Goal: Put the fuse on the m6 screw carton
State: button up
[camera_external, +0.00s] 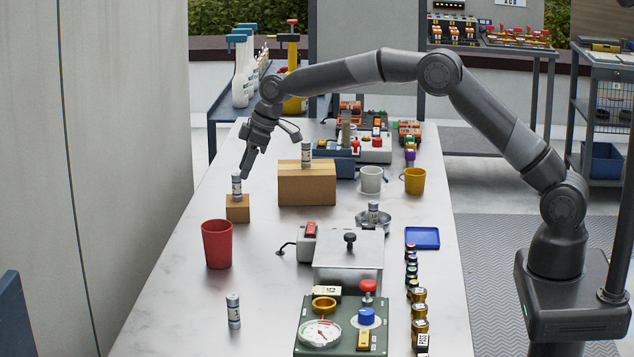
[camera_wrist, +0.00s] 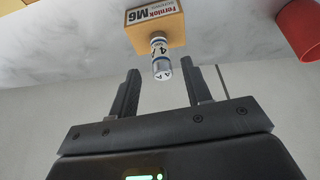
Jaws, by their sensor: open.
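A small brown carton (camera_external: 238,209) stands on the left of the table; in the wrist view the carton (camera_wrist: 150,20) reads "Fernlok M6". A silver-and-white fuse (camera_external: 236,186) stands upright on it, and the fuse also shows in the wrist view (camera_wrist: 161,60). My gripper (camera_external: 244,172) is open just above and beside this fuse. In the wrist view the fuse's end lies between the two spread fingertips (camera_wrist: 160,70), with a gap on each side. Other similar fuses stand on a larger carton (camera_external: 306,153), in a metal dish (camera_external: 373,211), and on the table (camera_external: 233,310).
A red cup (camera_external: 217,245) stands in front of the small carton. The larger brown carton (camera_external: 300,190) is to its right. A metal-lidded box (camera_external: 348,265) and a green gauge panel (camera_external: 340,335) occupy the front middle. The table's left strip is mostly clear.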

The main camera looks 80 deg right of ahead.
jog(key=s+a+r, duration=0.3)
jog(key=s+r, duration=0.2)
jog(key=r, duration=0.2)
jog(key=s+a+r, duration=0.3)
jog(key=s+r, duration=0.3)
jog(key=r, duration=0.1)
jog(key=s+a+r, duration=0.3)
jog(key=s, duration=0.5)
jog(key=s+a+r, duration=0.2)
jog(key=s+a, duration=0.2)
jog(key=s, duration=0.3)
jog(key=s+a+f, duration=0.1)
jog(key=s+f, duration=0.1)
jog(key=s, duration=0.7)
jog(key=s+a+f+m, duration=0.1)
jog(key=s+f, duration=0.1)
jog(key=s, duration=0.7)
jog(key=s+a+f+m+t, duration=0.1)
jog(key=s+a+f, duration=0.1)
jog(key=s, duration=0.7)
jog(key=shift+s+f+h, duration=0.25)
jog(key=shift+f+h, duration=0.15)
jog(key=shift+f, duration=0.1)
